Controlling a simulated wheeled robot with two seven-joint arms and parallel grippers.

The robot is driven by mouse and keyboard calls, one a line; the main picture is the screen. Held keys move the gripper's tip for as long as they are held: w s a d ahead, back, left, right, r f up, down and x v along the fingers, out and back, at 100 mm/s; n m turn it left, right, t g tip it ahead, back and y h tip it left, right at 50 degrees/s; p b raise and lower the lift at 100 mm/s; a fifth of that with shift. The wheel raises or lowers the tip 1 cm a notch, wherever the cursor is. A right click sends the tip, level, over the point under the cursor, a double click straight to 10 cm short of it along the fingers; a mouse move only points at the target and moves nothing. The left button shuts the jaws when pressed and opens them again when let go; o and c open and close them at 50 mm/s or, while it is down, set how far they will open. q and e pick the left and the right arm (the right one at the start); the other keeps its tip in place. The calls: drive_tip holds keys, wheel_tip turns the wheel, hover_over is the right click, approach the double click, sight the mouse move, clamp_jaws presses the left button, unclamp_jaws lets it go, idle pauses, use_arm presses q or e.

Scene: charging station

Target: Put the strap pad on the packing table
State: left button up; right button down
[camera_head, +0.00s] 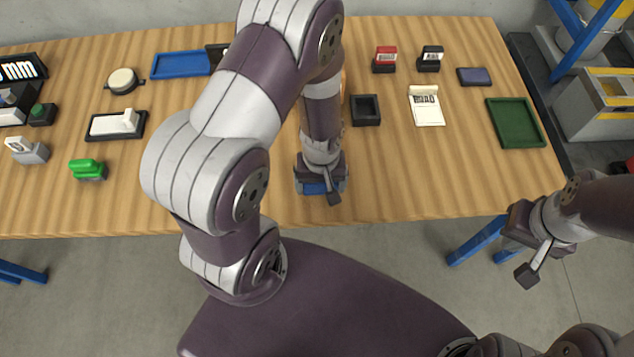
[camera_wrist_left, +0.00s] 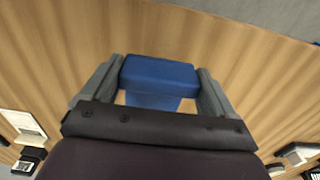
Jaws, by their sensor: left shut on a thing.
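A blue block-shaped pad (camera_wrist_left: 158,75), which looks like the strap pad, sits between the two grey fingers of my left gripper (camera_wrist_left: 155,88). My left gripper is shut on it. In the head view a little of its blue (camera_head: 316,188) shows below the gripper, near the front edge of the packing table (camera_head: 235,195). The gripper and wrist hide most of it there, and I cannot tell whether it touches the wood. My right gripper (camera_head: 522,240) is off the table's front right corner, over the floor; its fingers are not clear.
Right of my left arm are a black open box (camera_head: 365,110), red stamp (camera_head: 385,58), black stamp (camera_head: 430,58), white notepad (camera_head: 426,108), dark pad (camera_head: 474,76) and green tray (camera_head: 516,123). A blue tray (camera_head: 180,64) and green-handled item (camera_head: 88,169) stand left.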

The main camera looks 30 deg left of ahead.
use_arm(q)
wheel_tip(320, 180, down, 4)
drive_tip(key=shift+a+f, duration=0.1)
drive_tip(key=shift+f, duration=0.1)
drive_tip(key=o, duration=0.8)
wheel_tip(320, 180, up, 12)
drive_tip(key=shift+r, duration=0.15)
drive_tip(key=r+m, duration=0.2)
drive_tip(key=r, duration=0.1)
drive_tip(key=s+r+m+t, duration=0.1)
drive_tip(key=r+m, duration=0.1)
drive_tip(key=r, duration=0.1)
drive_tip(key=r+m, duration=0.2)
drive_tip(key=shift+s+d+r+m, duration=0.2)
drive_tip(key=shift+d+r+m, duration=0.1)
drive_tip(key=shift+d+r, duration=0.1)
